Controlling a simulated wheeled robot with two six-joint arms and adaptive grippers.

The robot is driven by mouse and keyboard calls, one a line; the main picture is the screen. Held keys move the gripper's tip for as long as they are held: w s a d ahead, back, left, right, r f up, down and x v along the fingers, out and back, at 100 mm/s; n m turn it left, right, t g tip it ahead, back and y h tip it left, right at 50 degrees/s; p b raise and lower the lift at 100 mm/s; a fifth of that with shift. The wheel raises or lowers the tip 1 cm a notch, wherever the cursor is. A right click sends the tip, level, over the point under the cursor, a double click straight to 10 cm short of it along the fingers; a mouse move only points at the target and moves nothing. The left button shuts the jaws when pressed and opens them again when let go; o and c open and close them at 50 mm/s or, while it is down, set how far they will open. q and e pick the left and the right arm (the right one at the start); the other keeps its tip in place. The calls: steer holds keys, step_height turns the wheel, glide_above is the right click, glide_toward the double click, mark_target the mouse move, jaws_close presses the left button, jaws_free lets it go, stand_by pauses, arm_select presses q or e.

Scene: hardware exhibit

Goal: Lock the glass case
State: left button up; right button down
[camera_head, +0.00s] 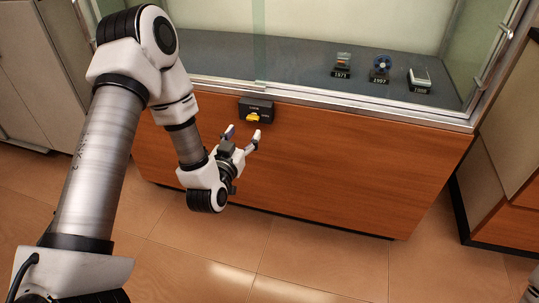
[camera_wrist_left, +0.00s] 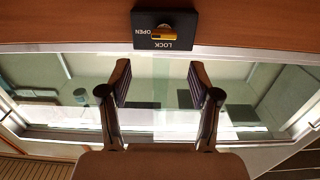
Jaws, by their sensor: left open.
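The glass case (camera_head: 340,32) has a grey display floor and a wooden base. A black lock box (camera_head: 256,109) with a yellow knob (camera_head: 252,118) is on the base's front, just under the metal rim. In the left wrist view the lock box (camera_wrist_left: 190,19) carries the words OPEN and LOCK, and the yellow knob (camera_wrist_left: 164,36) lies sideways, level with OPEN. My left gripper (camera_head: 244,133) is open and empty, just below and in front of the knob, apart from it. Its fingers (camera_wrist_left: 160,76) also show in the left wrist view. My right gripper is not visible.
A metal handle (camera_head: 494,48) is at the case's right side. Cabinets stand left (camera_head: 40,75) and right (camera_head: 505,180). The tiled floor (camera_head: 320,262) in front is clear.

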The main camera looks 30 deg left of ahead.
mark_target(252, 120)
arm_select(q)
steer(key=b+x, duration=0.1)
steer(key=x, duration=0.4)
steer(key=f+b+x, duration=0.1)
steer(key=x, duration=0.2)
steer(key=shift+s+a+b, duration=0.1)
steer(key=shift+a+b, duration=0.15)
steer(key=shift+b, duration=0.1)
steer(key=c, duration=1.2)
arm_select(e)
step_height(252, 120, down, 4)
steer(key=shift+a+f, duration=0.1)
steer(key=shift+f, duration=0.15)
